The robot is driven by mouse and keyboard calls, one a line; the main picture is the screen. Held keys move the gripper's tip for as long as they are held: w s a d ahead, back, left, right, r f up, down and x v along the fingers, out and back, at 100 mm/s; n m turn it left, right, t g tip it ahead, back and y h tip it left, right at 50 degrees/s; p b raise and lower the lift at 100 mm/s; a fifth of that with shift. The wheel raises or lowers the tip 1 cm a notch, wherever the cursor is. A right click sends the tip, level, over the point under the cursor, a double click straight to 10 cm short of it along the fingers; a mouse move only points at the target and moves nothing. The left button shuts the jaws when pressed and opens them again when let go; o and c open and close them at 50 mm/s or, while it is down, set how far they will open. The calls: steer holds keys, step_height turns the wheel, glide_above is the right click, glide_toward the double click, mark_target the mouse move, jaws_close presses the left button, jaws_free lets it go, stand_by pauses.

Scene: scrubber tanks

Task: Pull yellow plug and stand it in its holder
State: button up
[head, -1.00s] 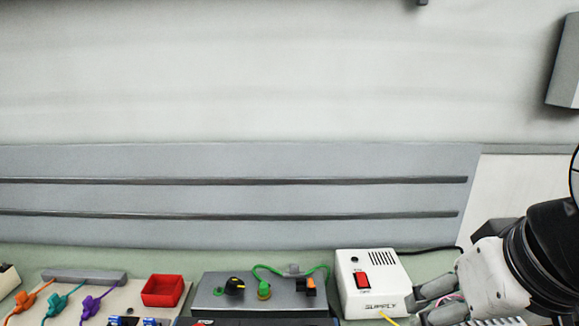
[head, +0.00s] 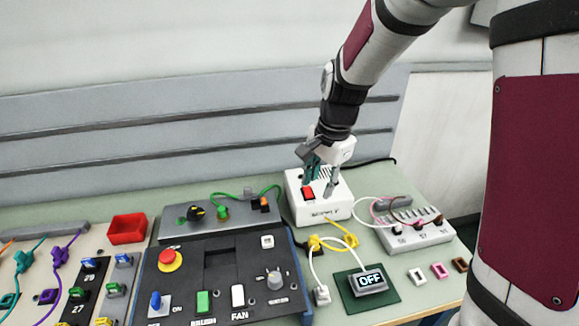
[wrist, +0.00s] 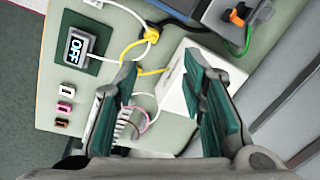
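A yellow plug-like piece (head: 316,242) lies on the green bench in front of the white supply box (head: 335,209). A yellow cord and a white cord meet at it. It also shows in the wrist view (wrist: 152,35), beyond my fingertips. I cannot tell how it is seated. No yellow holder can be made out clearly. My gripper (head: 320,180) is above the supply box, pointing down, behind the yellow piece and apart from it. In the wrist view my gripper (wrist: 160,65) is open, its teal-padded fingers wide apart with nothing held.
A black control panel (head: 188,290) stands left of the yellow piece. An "OFF" display (head: 368,281) and a white plug (head: 321,294) are in front. A grey terminal block (head: 410,236) with cords is right. White, pink and brown frames (head: 439,270) lie near the right edge.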

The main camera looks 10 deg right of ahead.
mark_target(314, 238)
steer(key=w+f+m, duration=0.1)
steer(key=f, duration=0.6)
steer(key=w+f+m+g, duration=0.1)
steer(key=f+m, duration=0.1)
steer(key=f, duration=0.6)
steer(key=w+d+f+m, duration=0.1)
steer(key=f+m, duration=0.1)
steer(key=f, duration=0.5)
steer(key=shift+f+g+h+b, duration=0.3)
steer(key=shift+f+h, duration=0.05)
steer(key=shift+h, duration=0.05)
jaws_close()
steer(key=shift+r+p, duration=0.65)
steer(key=shift+r, duration=1.9)
